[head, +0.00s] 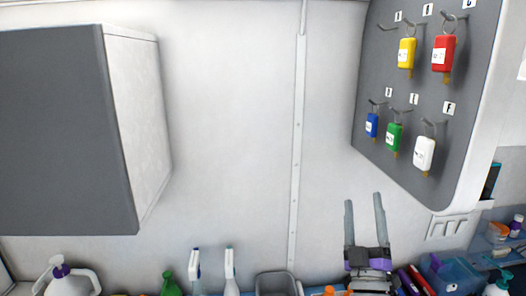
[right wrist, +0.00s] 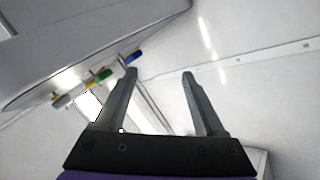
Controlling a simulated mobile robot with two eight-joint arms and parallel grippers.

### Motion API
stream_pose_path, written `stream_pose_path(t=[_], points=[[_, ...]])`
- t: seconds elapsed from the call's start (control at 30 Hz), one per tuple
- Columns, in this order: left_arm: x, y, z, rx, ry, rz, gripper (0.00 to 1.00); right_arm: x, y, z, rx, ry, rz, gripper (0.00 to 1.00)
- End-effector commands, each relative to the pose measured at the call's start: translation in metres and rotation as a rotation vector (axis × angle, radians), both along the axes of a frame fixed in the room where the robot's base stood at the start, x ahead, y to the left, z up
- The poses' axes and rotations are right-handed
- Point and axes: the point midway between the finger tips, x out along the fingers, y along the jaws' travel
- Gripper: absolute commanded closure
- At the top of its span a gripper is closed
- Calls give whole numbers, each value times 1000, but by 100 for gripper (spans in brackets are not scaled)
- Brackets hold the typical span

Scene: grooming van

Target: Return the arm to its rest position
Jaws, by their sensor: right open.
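My right gripper (head: 364,219) points upward in front of the white wall, below and left of the grey key board (head: 375,140). Its two fingers are apart with nothing between them. The right wrist view also shows the right gripper (right wrist: 160,75) open and empty, with the wall behind it. My left gripper is in neither view.
Yellow (head: 406,53), red (head: 443,53), blue (head: 372,125), green (head: 394,137) and white (head: 424,154) key tags hang on the board. A grey-fronted cabinet (head: 65,130) juts out at left. Bottles (head: 70,275) and a bin (head: 277,284) line the bottom. The middle wall is clear.

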Motion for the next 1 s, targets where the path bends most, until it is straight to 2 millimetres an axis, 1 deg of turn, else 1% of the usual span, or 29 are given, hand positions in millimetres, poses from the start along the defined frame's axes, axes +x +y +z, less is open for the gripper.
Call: stream_pose_path(t=[0.03, 0.07, 0.1, 0.13, 0.17, 0.2, 0.27, 0.3, 0.37, 0.4, 0.47, 0.5, 0.57, 0.6, 0.7, 0.8, 0.9, 1.0], points=[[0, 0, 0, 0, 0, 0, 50, 1, 5, -21, 52, 119, 54, 29], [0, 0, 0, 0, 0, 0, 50, 2, 8, -36, 87, 192, 83, 29], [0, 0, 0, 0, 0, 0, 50, 1, 11, -56, 137, 292, 119, 29], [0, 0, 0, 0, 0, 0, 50, -1, 14, -72, 177, 365, 141, 29], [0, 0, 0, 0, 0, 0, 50, -4, 16, -89, 219, 439, 161, 29], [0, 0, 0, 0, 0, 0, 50, -10, 20, -112, 275, 538, 182, 29], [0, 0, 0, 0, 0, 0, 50, -24, 25, -148, 363, 686, 200, 29], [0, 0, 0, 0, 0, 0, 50, -36, 27, -172, 426, 782, 204, 29], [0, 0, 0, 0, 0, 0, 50, -58, 31, -208, 521, 926, 198, 29], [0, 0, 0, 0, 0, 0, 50, -75, 33, -231, 585, 1020, 184, 29], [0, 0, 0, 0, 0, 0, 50, -104, 35, -264, 680, 1153, 151, 29], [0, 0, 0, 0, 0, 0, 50, -124, 36, -284, 738, 1234, 122, 29], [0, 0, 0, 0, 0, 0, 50, -152, 37, -309, 819, 1338, 75, 29], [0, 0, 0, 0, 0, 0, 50, -169, 37, -322, 863, 1396, 42, 29], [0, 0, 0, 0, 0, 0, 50, -203, 37, -345, 949, 1504, -32, 29], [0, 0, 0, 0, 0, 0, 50, -224, 37, -357, 996, 1562, -81, 29], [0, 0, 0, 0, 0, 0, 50, -231, 37, -360, 1014, 1584, -100, 29], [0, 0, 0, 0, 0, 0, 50, -232, 37, -361, 1015, 1585, -101, 29]])
